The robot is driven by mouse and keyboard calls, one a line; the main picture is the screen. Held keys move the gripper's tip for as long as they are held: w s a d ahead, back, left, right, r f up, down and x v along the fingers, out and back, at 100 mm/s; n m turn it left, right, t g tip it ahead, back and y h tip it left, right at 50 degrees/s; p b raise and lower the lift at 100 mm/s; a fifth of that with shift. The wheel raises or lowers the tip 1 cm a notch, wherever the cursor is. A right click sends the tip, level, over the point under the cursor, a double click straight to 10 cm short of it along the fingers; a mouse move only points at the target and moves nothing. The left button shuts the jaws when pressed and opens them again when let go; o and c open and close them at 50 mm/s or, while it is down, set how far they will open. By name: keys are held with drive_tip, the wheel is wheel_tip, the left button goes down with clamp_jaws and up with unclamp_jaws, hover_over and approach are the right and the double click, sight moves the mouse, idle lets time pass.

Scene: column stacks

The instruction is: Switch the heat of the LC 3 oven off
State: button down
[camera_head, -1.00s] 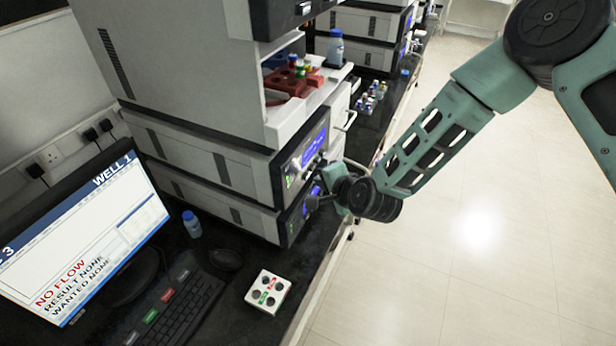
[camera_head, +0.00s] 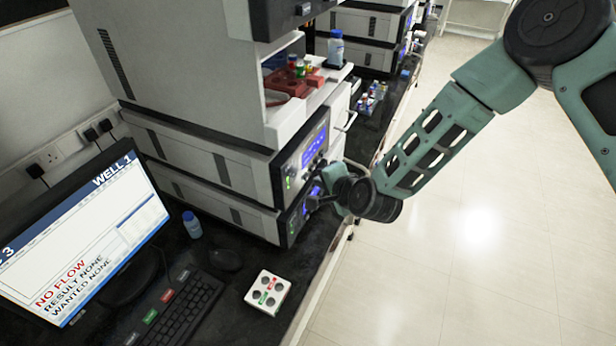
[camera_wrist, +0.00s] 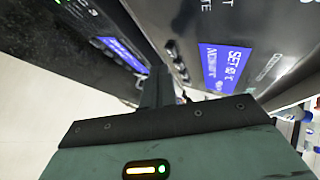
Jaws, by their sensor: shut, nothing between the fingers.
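In the head view, a stack of white lab units stands on the bench, with dark front panels. The upper panel's lit blue screen (camera_head: 313,148) has small controls beside it. The lower unit's blue screen (camera_head: 311,192) is partly behind my gripper (camera_head: 316,202). In the wrist view, the screen with "SET" text (camera_wrist: 226,67) is on the right panel, with a row of dark knobs or buttons (camera_wrist: 178,62) beside it. My gripper (camera_wrist: 158,88) is shut and empty, close to the panels. I cannot tell whether its tip touches. No label clearly reads as the LC 3 oven.
A monitor (camera_head: 95,240) showing "NO FLOW", a keyboard (camera_head: 185,315), a white button box (camera_head: 268,291) and a blue-capped bottle (camera_head: 192,225) are on the bench. A red rack (camera_head: 291,84) sits above the units. The floor (camera_head: 480,250) at right is clear.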

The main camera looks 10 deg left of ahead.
drive_tip(key=shift+a, duration=0.1)
idle(0.7)
drive_tip(key=shift+w+a, duration=0.15)
drive_tip(key=shift+a, duration=0.2)
drive_tip(key=shift+w+a+b, duration=0.15)
drive_tip(key=shift+a+b, duration=0.2)
drive_tip(key=shift+b, duration=0.05)
idle(0.6)
drive_tip(key=shift+d, duration=0.15)
drive_tip(key=shift+s+d, duration=0.3)
drive_tip(key=shift+d, duration=0.3)
drive_tip(key=shift+s+d+b, duration=0.15)
drive_tip(key=shift+s+d, duration=0.15)
drive_tip(key=shift+d, duration=0.5)
drive_tip(key=shift+s+d+b, duration=0.1)
drive_tip(key=shift+s+d, duration=0.15)
drive_tip(key=shift+d, duration=0.55)
drive_tip(key=shift+s+d+b, duration=0.15)
drive_tip(key=shift+s+d, duration=0.15)
drive_tip(key=shift+d, duration=0.5)
